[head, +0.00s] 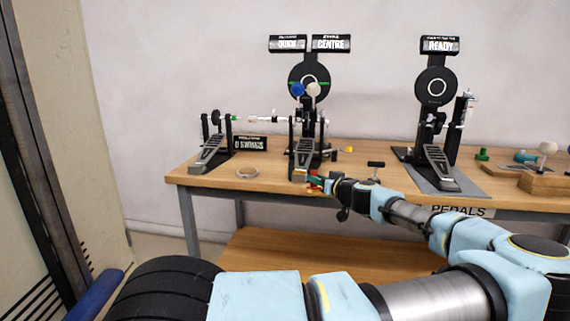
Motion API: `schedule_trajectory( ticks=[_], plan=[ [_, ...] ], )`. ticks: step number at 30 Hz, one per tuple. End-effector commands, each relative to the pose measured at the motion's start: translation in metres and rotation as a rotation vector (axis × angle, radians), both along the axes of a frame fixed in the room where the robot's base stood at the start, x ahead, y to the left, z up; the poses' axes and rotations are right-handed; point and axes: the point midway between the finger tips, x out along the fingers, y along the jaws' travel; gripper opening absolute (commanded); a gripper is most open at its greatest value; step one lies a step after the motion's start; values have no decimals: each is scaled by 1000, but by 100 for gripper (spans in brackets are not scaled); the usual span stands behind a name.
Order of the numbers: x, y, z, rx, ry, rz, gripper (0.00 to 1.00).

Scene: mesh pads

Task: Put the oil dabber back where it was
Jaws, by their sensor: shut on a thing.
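My gripper (321,183) is at the front edge of the bench, by the foot of the middle pedal (304,160). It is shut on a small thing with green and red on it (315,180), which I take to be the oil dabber. It is small and partly hidden by the jaws, so its shape and tilt are unclear. I cannot tell whether it touches the pedal. A separate small green object (482,155) stands on the bench at the right.
The wooden bench (215,182) also bears a left pedal (212,150), a right pedal (438,165) on a grey mat, a ring (248,172), a black T-shaped object (375,168) and a wooden block (545,185). Signs stand above the pedals. A lower shelf (290,255) is mostly clear.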

Motion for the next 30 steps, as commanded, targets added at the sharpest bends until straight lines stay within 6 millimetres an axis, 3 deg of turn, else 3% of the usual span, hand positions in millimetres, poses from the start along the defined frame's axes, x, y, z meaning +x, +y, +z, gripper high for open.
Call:
schedule_trajectory(
  ticks=[8,12,15,19,24,30],
  plan=[
    [-27,36,-115,13,3,-118,0],
    [-60,76,-173,11,3,-188,0],
    [-86,106,-197,5,3,-230,0],
    [-118,140,-212,6,3,-278,0],
    [-158,176,-214,8,2,-346,0],
    [-193,198,-207,6,2,-412,0]
  ],
)
